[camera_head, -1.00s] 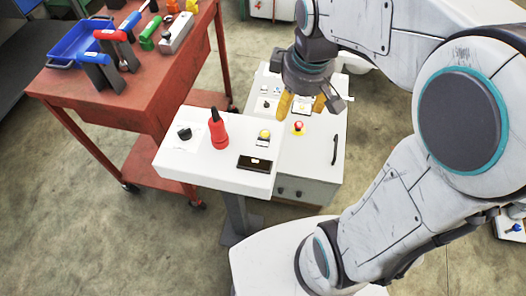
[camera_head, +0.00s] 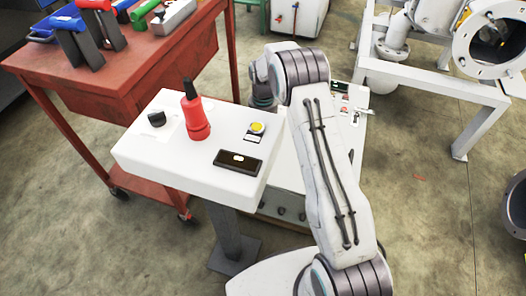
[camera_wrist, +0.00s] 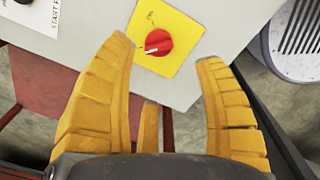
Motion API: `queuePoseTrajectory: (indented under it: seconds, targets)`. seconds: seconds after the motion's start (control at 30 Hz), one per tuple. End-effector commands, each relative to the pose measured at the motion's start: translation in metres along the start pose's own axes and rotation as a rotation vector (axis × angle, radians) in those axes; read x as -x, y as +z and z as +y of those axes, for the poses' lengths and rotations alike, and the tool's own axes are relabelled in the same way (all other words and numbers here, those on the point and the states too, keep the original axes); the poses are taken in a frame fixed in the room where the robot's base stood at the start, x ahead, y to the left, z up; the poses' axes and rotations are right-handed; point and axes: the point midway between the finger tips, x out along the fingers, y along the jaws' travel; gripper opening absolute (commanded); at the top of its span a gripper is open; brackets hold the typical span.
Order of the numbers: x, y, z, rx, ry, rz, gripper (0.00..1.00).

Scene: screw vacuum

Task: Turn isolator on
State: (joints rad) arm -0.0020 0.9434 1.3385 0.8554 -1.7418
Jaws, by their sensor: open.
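The isolator is a red rotary knob (camera_wrist: 160,42) on a yellow square plate (camera_wrist: 186,28) on a light grey panel in the wrist view. The knob's white mark points left; small lettering on the plate above it is hard to read. My gripper (camera_wrist: 166,52) has yellow ribbed fingers, spread apart and empty. Its two outer fingertips lie to either side of the knob in the picture, and no contact shows. The third finger is below the knob. In the head view my arm hides my gripper and the isolator.
A white pedestal (camera_head: 140,155) carries a black knob (camera_head: 156,119), a red device (camera_head: 195,120), a yellow button (camera_head: 257,128) and a black display (camera_head: 225,162). A red tool cart (camera_head: 100,110) stands left. A white machine frame (camera_head: 440,75) stands back right. Open floor lies right.

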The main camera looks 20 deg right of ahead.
Motion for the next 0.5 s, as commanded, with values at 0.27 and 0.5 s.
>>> queuePoseTrajectory:
  seconds: [0.27, 0.5]
  targets:
    - [-0.038, 0.000, 0.001, 0.026, -0.006, 0.001, 0.64]
    - [-0.067, 0.000, 0.001, 0.024, -0.005, 0.001, 0.64]
